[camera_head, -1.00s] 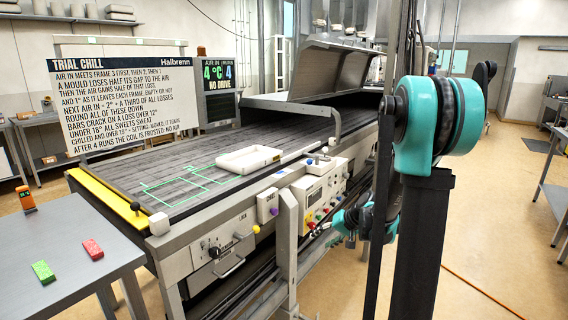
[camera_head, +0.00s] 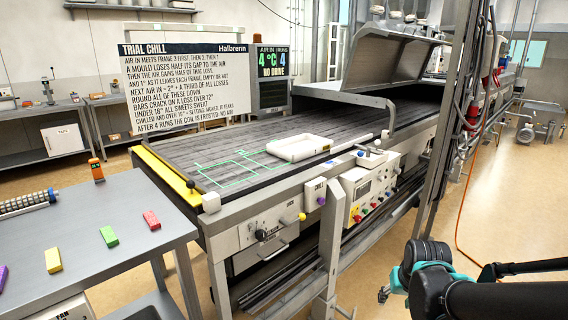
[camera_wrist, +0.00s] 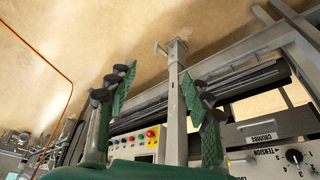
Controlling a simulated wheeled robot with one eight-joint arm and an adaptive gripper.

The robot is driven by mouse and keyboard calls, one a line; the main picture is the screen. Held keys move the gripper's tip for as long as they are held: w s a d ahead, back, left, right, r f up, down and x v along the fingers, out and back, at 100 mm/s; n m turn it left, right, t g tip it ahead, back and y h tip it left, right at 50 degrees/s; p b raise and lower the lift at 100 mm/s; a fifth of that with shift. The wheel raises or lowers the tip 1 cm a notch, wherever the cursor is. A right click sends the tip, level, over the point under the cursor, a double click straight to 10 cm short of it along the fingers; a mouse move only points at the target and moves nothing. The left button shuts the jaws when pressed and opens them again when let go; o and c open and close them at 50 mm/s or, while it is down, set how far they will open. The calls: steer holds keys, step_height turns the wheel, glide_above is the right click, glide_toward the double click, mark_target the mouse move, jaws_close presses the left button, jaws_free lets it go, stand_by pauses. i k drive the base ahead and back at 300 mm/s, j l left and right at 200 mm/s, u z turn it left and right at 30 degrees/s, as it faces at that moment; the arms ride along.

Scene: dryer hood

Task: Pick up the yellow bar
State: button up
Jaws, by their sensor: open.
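The yellow bar (camera_head: 53,260) lies on the grey side table (camera_head: 100,215) at the lower left of the head view, between a purple bar (camera_head: 3,277) and a green bar (camera_head: 109,236). My gripper (camera_wrist: 160,85) shows in the wrist view with its two green fingers spread wide and nothing between them. The wrist view looks past the fingers at the side of the conveyor machine and the floor. The yellow bar is not in the wrist view. In the head view my arm is at the lower right, far from the bar, and the gripper itself is not visible there.
A red bar (camera_head: 151,220), an orange device (camera_head: 96,170) and a ribbed roller (camera_head: 27,203) are also on the side table. The conveyor machine (camera_head: 262,210) stands between the table and my arm, with a white tray (camera_head: 299,147) on its belt. An orange cable (camera_head: 461,215) crosses the floor.

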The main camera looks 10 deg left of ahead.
mark_target(52, 258)
steer(key=u, duration=2.3)
